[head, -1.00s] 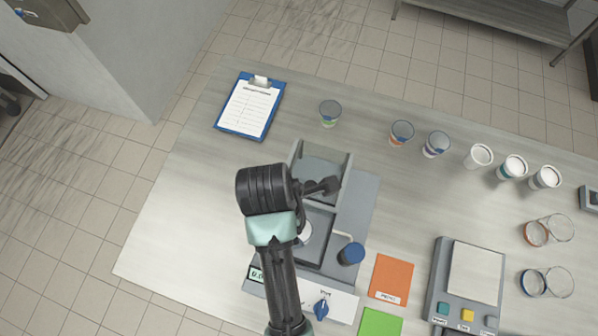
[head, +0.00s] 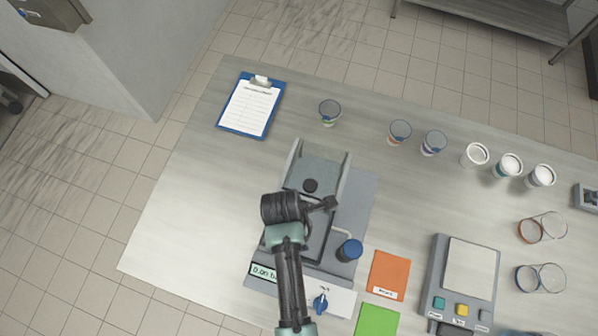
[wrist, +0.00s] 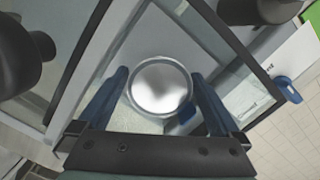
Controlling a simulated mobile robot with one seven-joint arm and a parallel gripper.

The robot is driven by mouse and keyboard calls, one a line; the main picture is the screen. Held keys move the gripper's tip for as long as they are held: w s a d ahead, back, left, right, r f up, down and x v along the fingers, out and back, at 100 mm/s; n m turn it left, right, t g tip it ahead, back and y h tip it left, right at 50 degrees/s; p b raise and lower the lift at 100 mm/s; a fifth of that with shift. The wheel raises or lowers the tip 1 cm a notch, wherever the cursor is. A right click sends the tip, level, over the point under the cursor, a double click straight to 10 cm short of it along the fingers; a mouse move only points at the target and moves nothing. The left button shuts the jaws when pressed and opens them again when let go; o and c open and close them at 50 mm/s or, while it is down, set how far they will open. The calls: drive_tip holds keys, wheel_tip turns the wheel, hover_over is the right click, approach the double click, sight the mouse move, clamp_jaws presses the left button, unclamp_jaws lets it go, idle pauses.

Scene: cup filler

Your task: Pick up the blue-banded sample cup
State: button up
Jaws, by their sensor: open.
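Small clear cups with coloured bands stand along the back of the table in the head view. One clear cup (head: 433,143) has a bluish band; the clear cup (head: 400,132) to its left has an orange band. My gripper (wrist: 160,92) is open in the wrist view, its blue fingers apart with nothing held between them. It is above the weighing balance (head: 322,290), well away from the row of cups. A round silvery disc (wrist: 160,88) shows between and below the fingers, inside the glass-walled chamber; I cannot tell if it is the pan or a cup.
White-filled cups (head: 509,165) continue the row rightward. The balance's upright glass walls (wrist: 225,50) surround the gripper area. A clipboard (head: 251,105) lies back left. A button scale (head: 463,280) stands right.

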drive_tip(key=shift+f, duration=0.55)
drive_tip(key=c, duration=1.3)
